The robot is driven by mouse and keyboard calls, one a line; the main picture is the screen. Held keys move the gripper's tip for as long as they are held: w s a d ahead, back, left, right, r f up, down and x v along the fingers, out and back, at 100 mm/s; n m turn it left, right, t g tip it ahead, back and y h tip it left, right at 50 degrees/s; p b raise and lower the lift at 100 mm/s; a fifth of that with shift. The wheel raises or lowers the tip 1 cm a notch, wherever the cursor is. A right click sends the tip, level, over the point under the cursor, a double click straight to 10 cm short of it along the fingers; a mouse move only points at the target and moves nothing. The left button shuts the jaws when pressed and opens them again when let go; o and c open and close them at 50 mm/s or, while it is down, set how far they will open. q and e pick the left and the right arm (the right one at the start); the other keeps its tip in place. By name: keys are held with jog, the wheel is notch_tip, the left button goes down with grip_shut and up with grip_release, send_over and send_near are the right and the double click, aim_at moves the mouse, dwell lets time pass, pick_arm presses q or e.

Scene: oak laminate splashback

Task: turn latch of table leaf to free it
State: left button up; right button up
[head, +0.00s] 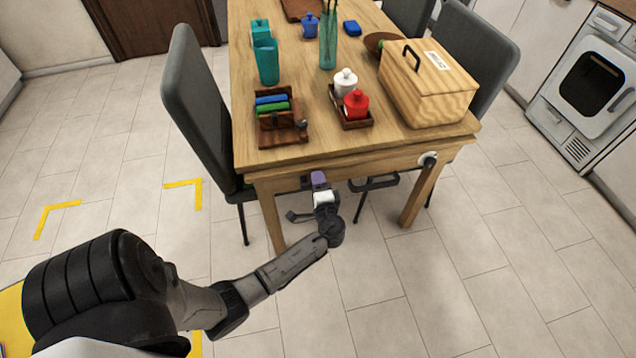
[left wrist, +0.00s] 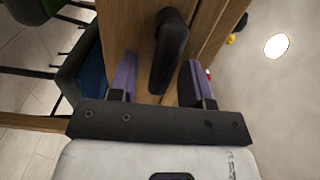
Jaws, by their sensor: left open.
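The latch (left wrist: 168,50) is a dark, rounded lever on the wooden table edge in the left wrist view. My left gripper (left wrist: 157,78) is open, with one purple-grey finger on each side of the latch's near end. Gaps show on both sides of the lever, and I cannot tell whether either finger touches it. In the head view my left gripper (head: 319,181) is at the front edge of the wooden table (head: 340,158), just below the top. The latch cannot be made out there. My right gripper is not in view.
The table top bears a wooden box (head: 428,88), a tray with red and white pots (head: 352,118), a wooden rack (head: 282,130) and a teal cup (head: 266,62). A grey chair (head: 197,105) stands at left. Floor in front is clear.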

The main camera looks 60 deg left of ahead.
pick_arm(q)
jog(key=shift+d, duration=0.25)
jog(key=p+v, duration=0.2)
jog(key=v, duration=1.1)
jog(key=shift+s+d, duration=0.15)
jog(key=shift+d, duration=0.05)
